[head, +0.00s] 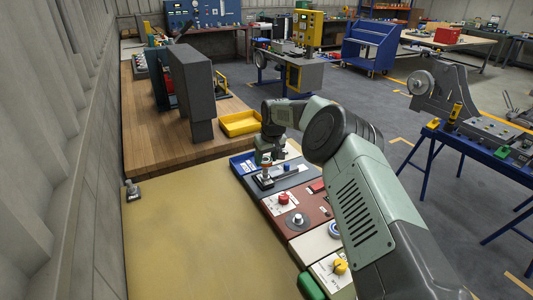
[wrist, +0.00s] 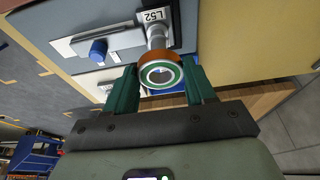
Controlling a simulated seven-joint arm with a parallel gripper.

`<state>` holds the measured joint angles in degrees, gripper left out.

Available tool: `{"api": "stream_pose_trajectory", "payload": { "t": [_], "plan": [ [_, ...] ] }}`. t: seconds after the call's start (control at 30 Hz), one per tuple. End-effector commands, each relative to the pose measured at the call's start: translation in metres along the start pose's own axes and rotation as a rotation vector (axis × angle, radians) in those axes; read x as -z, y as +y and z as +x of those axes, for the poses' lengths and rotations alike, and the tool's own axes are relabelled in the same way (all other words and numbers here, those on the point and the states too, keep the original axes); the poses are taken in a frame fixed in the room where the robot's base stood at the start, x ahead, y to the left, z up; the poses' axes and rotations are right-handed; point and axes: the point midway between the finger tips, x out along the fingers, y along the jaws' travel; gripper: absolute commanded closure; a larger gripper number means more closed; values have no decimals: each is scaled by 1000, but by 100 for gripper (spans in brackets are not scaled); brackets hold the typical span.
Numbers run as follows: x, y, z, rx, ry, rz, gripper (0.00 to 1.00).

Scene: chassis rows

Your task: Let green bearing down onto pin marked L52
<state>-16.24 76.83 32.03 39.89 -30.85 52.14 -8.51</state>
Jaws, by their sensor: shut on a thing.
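My gripper (wrist: 160,84) is shut on the green bearing (wrist: 147,81), a ring with a green face and an orange-brown rim. In the wrist view the post runs up behind the bearing's rim. The bore shows something pale, but I cannot tell whether the pin's tip is inside it.
A blue knob (wrist: 98,50) sits beside the L52 pin. Nearer panels carry a red knob (head: 284,198), a round disc with a post (head: 297,219) and a yellow knob (head: 340,266). A yellow tray (head: 240,123) and tall grey block (head: 192,85) stand beyond. The tan tabletop (head: 200,235) is mostly clear.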

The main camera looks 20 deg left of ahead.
Motion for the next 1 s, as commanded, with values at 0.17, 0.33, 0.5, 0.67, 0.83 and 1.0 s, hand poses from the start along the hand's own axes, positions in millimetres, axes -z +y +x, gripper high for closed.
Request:
{"api": "stream_pose_trajectory", "payload": {
  "t": [0.17, 0.33, 0.5, 0.67, 0.83, 1.0],
  "plan": [
    [-4, 0, 14, 1, -1, 0, 88],
    [-8, 0, 25, 0, -1, -1, 88],
    [-9, 0, 31, 0, 1, -1, 88],
    [-10, 0, 34, 0, 0, -1, 88],
    [-10, 0, 34, 0, 0, -1, 88],
    [-10, 0, 33, 0, 0, -1, 88]
  ]
}}
